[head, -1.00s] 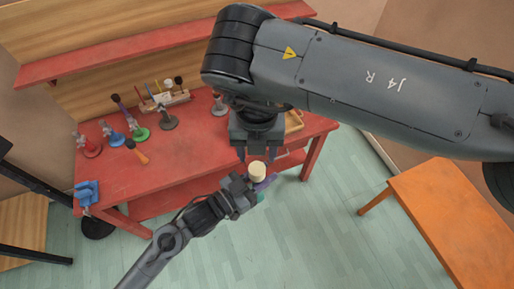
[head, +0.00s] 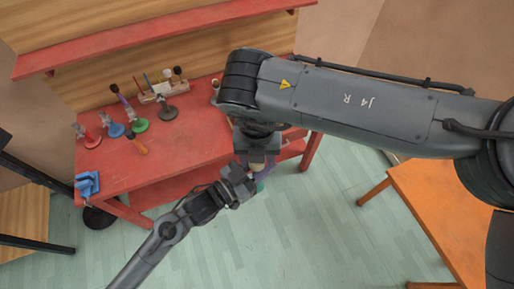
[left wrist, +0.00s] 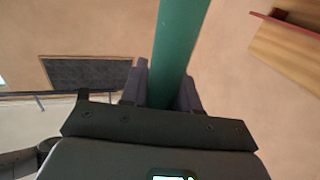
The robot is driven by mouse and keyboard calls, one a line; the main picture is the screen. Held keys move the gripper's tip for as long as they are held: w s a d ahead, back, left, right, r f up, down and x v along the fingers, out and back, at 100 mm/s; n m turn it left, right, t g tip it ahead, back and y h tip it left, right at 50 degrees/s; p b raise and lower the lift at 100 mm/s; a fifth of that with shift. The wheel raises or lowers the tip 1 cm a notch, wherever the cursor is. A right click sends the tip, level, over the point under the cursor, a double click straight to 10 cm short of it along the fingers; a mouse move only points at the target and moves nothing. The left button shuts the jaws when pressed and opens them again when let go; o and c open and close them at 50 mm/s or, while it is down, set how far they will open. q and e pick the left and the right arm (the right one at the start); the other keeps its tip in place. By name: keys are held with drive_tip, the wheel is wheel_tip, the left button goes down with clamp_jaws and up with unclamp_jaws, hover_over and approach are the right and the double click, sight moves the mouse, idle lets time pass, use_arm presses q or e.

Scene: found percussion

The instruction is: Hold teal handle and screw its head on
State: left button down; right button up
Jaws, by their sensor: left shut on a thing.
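The teal handle (left wrist: 180,45) fills the upper middle of the left wrist view, running up between the fingers of my left gripper (left wrist: 162,90). My left gripper (head: 250,180) is shut on it, off the front of the red workbench. A bit of the teal handle (head: 261,187) shows beside that gripper in the head view. A cream head (head: 256,168) sits at the handle's upper end, mostly covered. My right gripper (head: 257,158) is straight above, its fingers down around the head. Whether they are closed on it, and how the head sits on the handle, is hidden.
An orange table (head: 450,205) stands at right. Floor in front is clear.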

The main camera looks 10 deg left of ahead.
drive_tip(key=shift+f, duration=0.3)
drive_tip(key=c, duration=0.9)
drive_tip(key=o, duration=1.3)
drive_tip(key=shift+r, duration=0.15)
wheel_tip(320, 180, up, 12)
drive_tip(key=shift+f, duration=0.1)
drive_tip(key=shift+w, duration=0.1)
